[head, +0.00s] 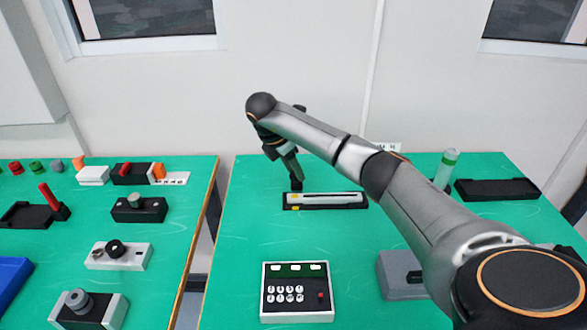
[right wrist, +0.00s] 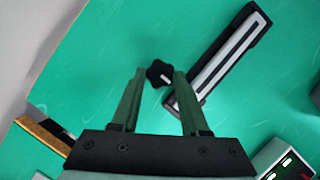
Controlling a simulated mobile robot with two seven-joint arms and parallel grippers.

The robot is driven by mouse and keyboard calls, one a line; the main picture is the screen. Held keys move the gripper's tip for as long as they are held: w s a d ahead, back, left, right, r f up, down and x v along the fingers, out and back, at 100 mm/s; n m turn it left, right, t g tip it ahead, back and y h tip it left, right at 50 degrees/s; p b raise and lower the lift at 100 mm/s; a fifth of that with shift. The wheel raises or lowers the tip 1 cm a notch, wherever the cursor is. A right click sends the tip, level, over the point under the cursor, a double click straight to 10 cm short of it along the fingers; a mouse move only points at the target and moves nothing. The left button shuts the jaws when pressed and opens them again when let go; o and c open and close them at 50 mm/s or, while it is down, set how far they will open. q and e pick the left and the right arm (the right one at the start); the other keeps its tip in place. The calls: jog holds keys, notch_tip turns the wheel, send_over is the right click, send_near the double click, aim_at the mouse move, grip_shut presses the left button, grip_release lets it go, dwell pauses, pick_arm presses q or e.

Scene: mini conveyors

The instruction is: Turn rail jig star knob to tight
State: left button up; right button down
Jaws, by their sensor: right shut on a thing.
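The rail jig (head: 325,199) lies on the right green table in the head view, a black base with a pale rail along it. It also shows in the right wrist view (right wrist: 228,58), running diagonally. The black star knob (right wrist: 159,74) is at the near-left end of the jig in the right wrist view, with a pale mark on it. My right gripper (right wrist: 159,73) is shut on the star knob, a finger on each side. In the head view my right gripper (head: 296,182) points down at the jig's left end and hides the knob. My left gripper is not in view.
A keypad box (head: 298,291) and a grey block (head: 400,276) stand in front of the jig. A gap separates the left table (head: 185,215), which holds several other fixtures.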

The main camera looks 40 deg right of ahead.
jog(key=shift+c, duration=2)
grip_release()
jog(key=p+v, duration=0.2)
jog(key=v, duration=1)
jog(key=shift+r, duration=0.3)
